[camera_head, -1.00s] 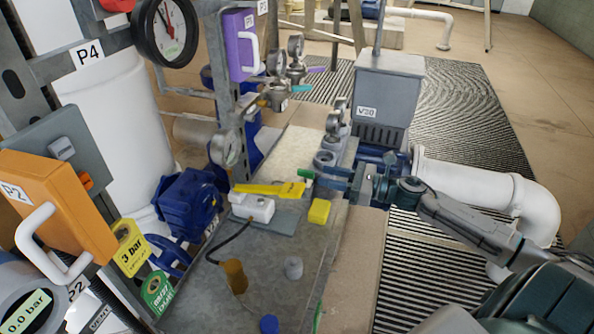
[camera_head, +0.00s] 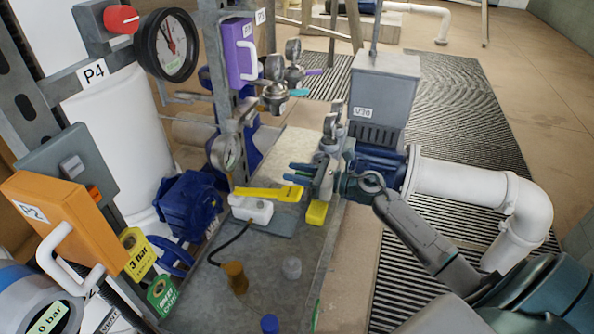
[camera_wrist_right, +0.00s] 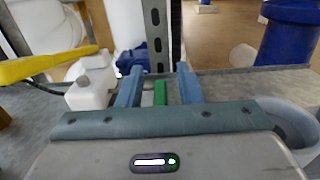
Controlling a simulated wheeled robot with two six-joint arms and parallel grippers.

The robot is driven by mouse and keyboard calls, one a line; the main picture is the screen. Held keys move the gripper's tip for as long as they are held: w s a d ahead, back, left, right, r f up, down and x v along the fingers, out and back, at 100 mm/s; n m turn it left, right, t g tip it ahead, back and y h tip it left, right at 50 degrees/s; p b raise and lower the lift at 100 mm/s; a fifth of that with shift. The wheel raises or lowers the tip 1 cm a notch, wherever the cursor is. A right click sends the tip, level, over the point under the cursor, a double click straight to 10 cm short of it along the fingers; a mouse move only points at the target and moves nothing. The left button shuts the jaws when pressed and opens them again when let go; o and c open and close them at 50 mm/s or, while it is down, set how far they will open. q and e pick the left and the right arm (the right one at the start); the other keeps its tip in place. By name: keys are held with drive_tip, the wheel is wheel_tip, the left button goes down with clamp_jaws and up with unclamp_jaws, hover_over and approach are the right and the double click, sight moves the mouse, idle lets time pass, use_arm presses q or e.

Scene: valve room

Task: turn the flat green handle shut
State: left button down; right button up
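The flat green handle (camera_wrist_right: 160,92) shows end-on in the right wrist view, upright between the two fingers of my right gripper (camera_wrist_right: 158,84). There is a gap on each side of it, so the fingers are open around it. In the head view my right gripper (camera_head: 292,172) reaches in from the right over the grey bench, just above the yellow lever's end. The green handle is hidden behind it there. My left gripper is in neither view.
A yellow lever (camera_head: 268,194) on a white valve body (camera_head: 252,209) and a yellow block (camera_head: 317,212) are close by. A grey V30 box (camera_head: 385,85) stands behind. Teal (camera_head: 298,92) and purple (camera_head: 313,72) handles are further back.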

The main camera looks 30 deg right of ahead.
clamp_jaws()
